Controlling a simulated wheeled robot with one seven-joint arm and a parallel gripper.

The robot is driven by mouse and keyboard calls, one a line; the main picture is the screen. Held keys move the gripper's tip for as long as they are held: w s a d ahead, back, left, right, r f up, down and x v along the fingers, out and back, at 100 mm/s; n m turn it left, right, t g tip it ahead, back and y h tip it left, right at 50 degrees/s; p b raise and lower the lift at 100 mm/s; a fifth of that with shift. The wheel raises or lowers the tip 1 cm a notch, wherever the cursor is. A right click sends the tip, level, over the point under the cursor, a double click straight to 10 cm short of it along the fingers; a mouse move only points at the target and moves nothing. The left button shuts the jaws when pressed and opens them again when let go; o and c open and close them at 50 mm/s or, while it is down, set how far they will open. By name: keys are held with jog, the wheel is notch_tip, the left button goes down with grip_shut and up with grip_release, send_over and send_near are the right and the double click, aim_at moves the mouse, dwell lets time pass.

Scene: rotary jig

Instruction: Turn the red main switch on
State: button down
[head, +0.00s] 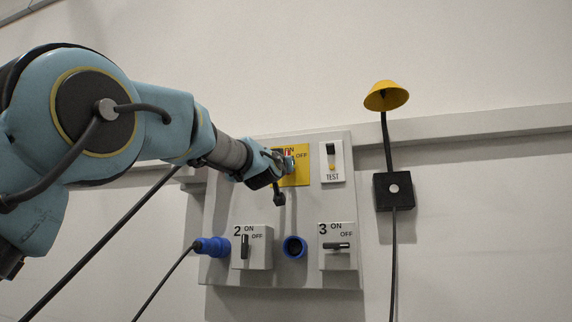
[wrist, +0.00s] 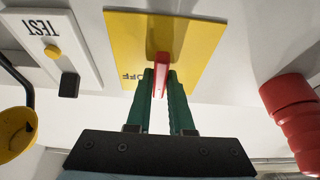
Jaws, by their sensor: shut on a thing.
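The red main switch (wrist: 162,66) sits on a yellow plate (wrist: 190,40). In the wrist view its handle stands in line with my fingers, with the word OFF to its left. My gripper (wrist: 160,78) is shut on the handle, with a green finger on each side. In the head view my gripper (head: 284,163) covers the left part of the yellow plate (head: 300,176). A bit of red shows by the word ON, and OFF is readable at right. The handle's exact angle is hard to tell there.
A TEST switch (head: 332,162) is right of the yellow plate. Below are switch 2 (head: 253,248), switch 3 (head: 338,247), a blue plug (head: 212,246) and a blue socket (head: 294,248). A yellow-capped lamp (head: 386,96) stands right. A red connector (wrist: 290,105) is close in the wrist view.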

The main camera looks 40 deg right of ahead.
jog(key=shift+f, duration=0.1)
dwell(0.3)
jog(key=c, duration=0.8)
grip_release()
jog(key=b+v, duration=0.2)
jog(key=v, duration=0.8)
jog(key=shift+s+a+b, duration=0.25)
jog(key=shift+a+b, duration=0.05)
jog(key=shift+b, duration=0.05)
